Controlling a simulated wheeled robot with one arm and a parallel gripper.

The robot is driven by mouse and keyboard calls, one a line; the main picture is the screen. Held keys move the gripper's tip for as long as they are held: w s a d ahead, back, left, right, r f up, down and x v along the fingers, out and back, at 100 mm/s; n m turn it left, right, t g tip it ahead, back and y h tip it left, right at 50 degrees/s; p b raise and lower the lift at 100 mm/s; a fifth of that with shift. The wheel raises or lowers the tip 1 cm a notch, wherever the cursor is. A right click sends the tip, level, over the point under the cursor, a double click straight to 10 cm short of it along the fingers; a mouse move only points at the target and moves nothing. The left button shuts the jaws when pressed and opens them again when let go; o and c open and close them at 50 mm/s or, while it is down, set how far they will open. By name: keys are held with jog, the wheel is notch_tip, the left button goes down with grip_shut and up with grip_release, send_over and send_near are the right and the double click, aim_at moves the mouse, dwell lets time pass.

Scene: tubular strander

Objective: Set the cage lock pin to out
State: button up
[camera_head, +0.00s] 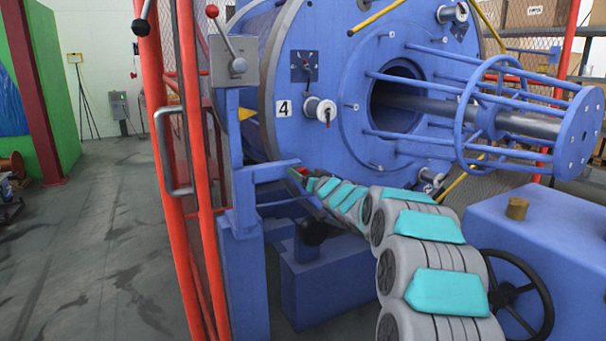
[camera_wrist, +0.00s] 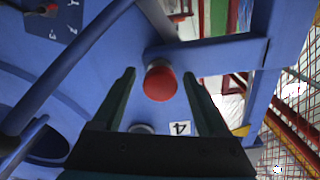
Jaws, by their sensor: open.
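A red knob (camera_wrist: 160,82), which looks like the end of the cage lock pin, sits at a blue bracket (camera_wrist: 205,52) in the wrist view. In the head view a small red patch (camera_head: 301,171) shows at the end of the bracket arm (camera_head: 270,172), mostly hidden by my wrist. My gripper (camera_wrist: 158,76) is open, its two dark fingers on either side of the knob with gaps visible. I cannot tell how far the pin is in or out. The blue cage disc (camera_head: 345,60) with the "4" label stands behind.
A red mesh guard frame (camera_head: 178,130) and a grey box with a red-tipped lever (camera_head: 235,62) stand left of the bracket. Blue cage rods and a ring (camera_head: 480,110) jut out at right.

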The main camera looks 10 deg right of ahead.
grip_shut()
dwell(0.6)
dwell(0.8)
